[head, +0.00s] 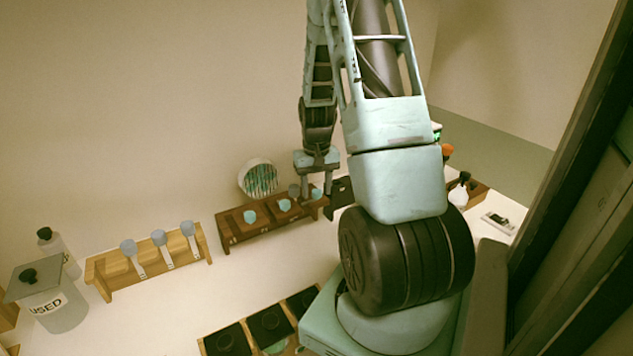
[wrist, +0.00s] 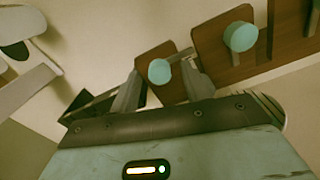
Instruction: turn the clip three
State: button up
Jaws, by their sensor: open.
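A dark wooden rack (head: 267,231) near the back wall carries teal round knobs: a left one (head: 250,216), a middle one (head: 284,205) and a right one (head: 317,193). I cannot tell from a label which part is clip three. My gripper (head: 316,188) points down over the rack's right end, at the right knob. In the wrist view my gripper (wrist: 161,68) is open, with one teal knob (wrist: 159,72) showing between its fingers. I cannot tell whether the fingers touch it. Another teal knob (wrist: 241,36) shows on the neighbouring dark panel, outside the fingers.
A light wooden rack (head: 190,262) with grey-blue knobs stands to the left. A jar marked USED (head: 62,315) and a bottle (head: 58,250) are at far left. A round container (head: 258,178) stands behind the dark rack. A black-slotted tray (head: 245,325) is in front; bare table lies between.

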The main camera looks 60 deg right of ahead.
aim_at(316, 190)
notch_tip(316, 190, up, 17)
jog(key=b, duration=0.3)
jog(key=shift+r, duration=0.2)
dwell(0.4)
jog(key=w+a+f+n, duration=0.1)
jog(key=w+a+n, duration=0.15)
jog(key=a, duration=0.75)
jog(key=w+a+f+n+b, duration=0.1)
jog(key=a+f+n, duration=0.15)
jog(key=a, duration=0.75)
jog(key=w+a+f+n, duration=0.1)
jog(key=w+a+n, duration=0.15)
jog(key=a, duration=0.65)
jog(key=s+a+f+n, duration=0.2)
jog(key=s+a+n, duration=0.2)
jog(key=s+a, duration=0.5)
jog(key=s+a+f+n, duration=0.3)
jog(key=s+a+n, duration=0.2)
jog(key=s+a, duration=0.3)
jog(key=a, duration=0.3)
jog(key=shift+s+y+b, duration=0.3)
jog(key=shift+s+b, duration=0.05)
jog(key=shift+f, duration=0.1)
